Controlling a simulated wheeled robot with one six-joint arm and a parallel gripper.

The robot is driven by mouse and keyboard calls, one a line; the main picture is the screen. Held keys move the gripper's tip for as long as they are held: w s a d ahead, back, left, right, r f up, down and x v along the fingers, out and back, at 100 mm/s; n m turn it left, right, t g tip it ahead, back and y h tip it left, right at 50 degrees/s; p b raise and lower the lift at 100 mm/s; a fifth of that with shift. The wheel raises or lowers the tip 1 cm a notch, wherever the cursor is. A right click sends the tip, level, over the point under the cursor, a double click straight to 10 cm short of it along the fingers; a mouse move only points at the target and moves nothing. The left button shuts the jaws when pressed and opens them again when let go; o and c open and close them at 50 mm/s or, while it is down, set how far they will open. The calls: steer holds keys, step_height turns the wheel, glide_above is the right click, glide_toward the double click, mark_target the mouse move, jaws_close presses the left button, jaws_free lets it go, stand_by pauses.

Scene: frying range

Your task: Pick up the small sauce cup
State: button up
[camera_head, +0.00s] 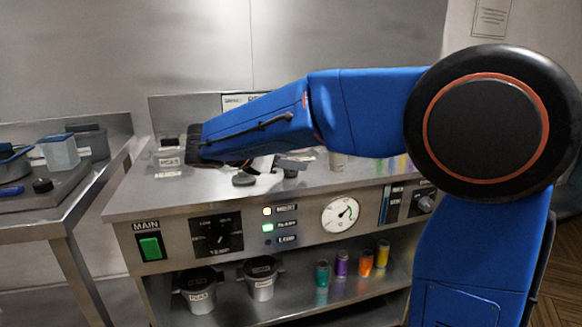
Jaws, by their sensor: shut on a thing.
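My blue arm reaches left across the steel counter, and its wrist folds back under the forearm. My gripper (275,164) is low over the countertop, mostly hidden by the arm, with a pale part showing. It is shut on a small dark thing (290,169), which looks like the small sauce cup; its shape is mostly hidden. I cannot tell whether it touches the counter. A round black piece (243,180) lies on the counter just left of it.
Labelled containers (168,160) stand at the counter's back left. The front panel has a green main switch (150,247) and a gauge (340,215). Lidded pots (262,284) and coloured bottles (341,263) stand on the lower shelf. A side table (60,220) is at left.

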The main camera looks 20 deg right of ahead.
step_height(320, 180, up, 10)
steer(key=shift+f, duration=0.15)
stand_by(0.3)
steer(key=shift+d, duration=0.1)
